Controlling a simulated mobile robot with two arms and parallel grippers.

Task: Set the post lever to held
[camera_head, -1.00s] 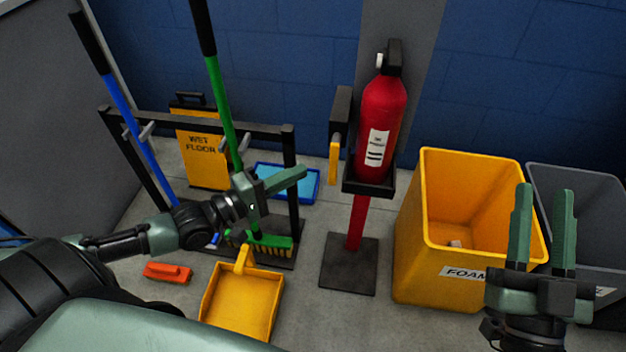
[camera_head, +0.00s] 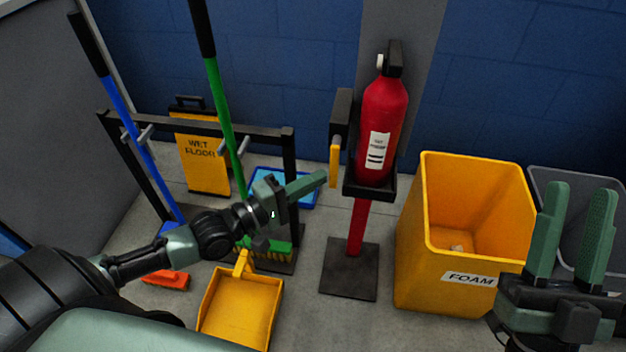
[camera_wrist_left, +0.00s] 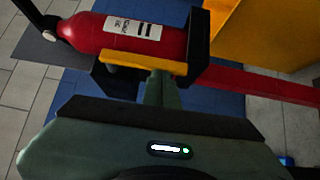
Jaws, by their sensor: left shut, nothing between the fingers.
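The post lever (camera_head: 334,166) is a yellow bar hanging down from a black box (camera_head: 341,112) on the red post (camera_head: 358,225), left of the fire extinguisher (camera_head: 380,130). My left gripper (camera_head: 323,178) is shut and empty, its fingertips just left of the lever's lower part. In the left wrist view the yellow lever (camera_wrist_left: 142,62) lies across the picture just beyond the shut fingertips (camera_wrist_left: 161,76); I cannot tell whether they touch it. My right gripper (camera_head: 581,190) is open and empty at the right, in front of the bins.
A yellow foam bin (camera_head: 470,210) and a grey bin (camera_head: 575,180) stand to the right. A rack (camera_head: 290,190) with brooms, a wet floor sign (camera_head: 203,160) and a yellow dustpan (camera_head: 240,308) are on the left. Floor around the post base (camera_head: 350,270) is clear.

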